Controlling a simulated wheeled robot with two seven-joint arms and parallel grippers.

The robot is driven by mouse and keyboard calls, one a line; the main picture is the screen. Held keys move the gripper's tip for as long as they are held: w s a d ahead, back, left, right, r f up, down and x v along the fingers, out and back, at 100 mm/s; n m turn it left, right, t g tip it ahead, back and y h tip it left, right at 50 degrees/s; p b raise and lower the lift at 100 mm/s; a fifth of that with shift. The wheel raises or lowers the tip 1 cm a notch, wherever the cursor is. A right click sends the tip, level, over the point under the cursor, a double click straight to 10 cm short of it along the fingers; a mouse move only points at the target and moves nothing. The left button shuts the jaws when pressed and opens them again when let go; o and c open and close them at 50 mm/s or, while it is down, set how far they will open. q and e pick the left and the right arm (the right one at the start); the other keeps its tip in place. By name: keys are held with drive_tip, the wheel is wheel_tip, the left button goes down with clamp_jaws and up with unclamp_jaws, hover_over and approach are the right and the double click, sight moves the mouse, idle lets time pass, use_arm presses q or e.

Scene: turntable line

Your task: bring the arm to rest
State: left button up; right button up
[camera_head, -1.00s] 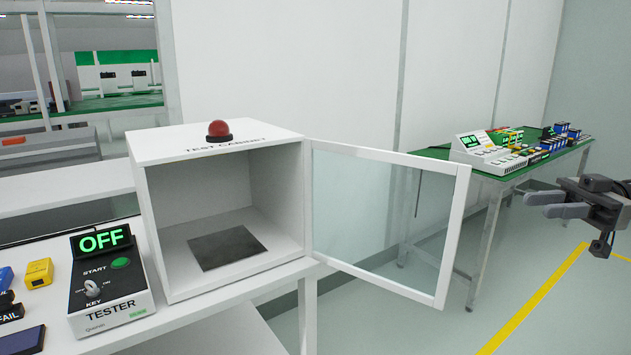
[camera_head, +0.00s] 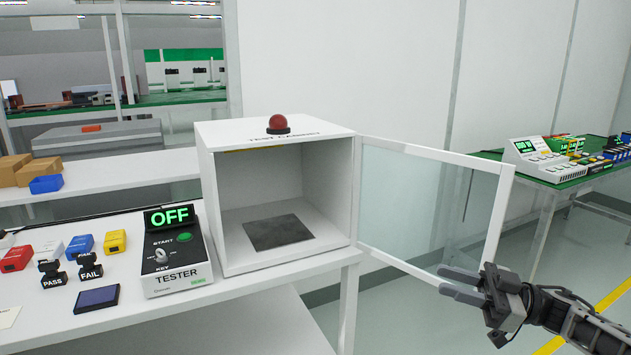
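My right gripper (camera_head: 446,280) is in the lower right, its arm coming in from the right edge. Its two fingers point left with a gap between them and nothing in it. It appears just in front of the lower right corner of the open glass door (camera_head: 430,205) of the test cabinet; I cannot tell whether they touch. The white test cabinet (camera_head: 207,190) is open, and only a dark plate (camera_head: 278,232) shows inside. My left gripper is out of view.
The tester box (camera_head: 178,268) reads OFF beside the cabinet. Left of it lie PASS and FAIL stamps (camera_head: 90,268), coloured blocks (camera_head: 80,244) and a dark pad (camera_head: 97,298). A green table (camera_head: 567,183) with devices stands at the right. Floor shows at lower right.

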drive_tip(key=s+a+f+m+t+h, duration=0.3)
drive_tip(key=a+f+m+t, duration=0.2)
drive_tip(key=a+f, duration=0.25)
drive_tip(key=s+a+f+m+t+h, duration=0.4)
drive_tip(key=a+f, duration=0.2)
drive_tip(key=a, duration=0.3)
drive_tip(key=s+d+f+m+g+h, duration=0.1)
drive_tip(key=s+f+h, duration=0.3)
drive_tip(key=s, duration=0.4)
drive_tip(key=s+d+f+m+g+h, duration=0.1)
drive_tip(key=s+f+m+g+h, duration=0.2)
drive_tip(key=s, duration=0.4)
drive_tip(key=shift+s+d+f+g+h+p, duration=0.3)
drive_tip(key=shift+s+f+g+h, duration=0.15)
drive_tip(key=shift+h, duration=0.55)
drive_tip(key=shift+m, duration=0.3)
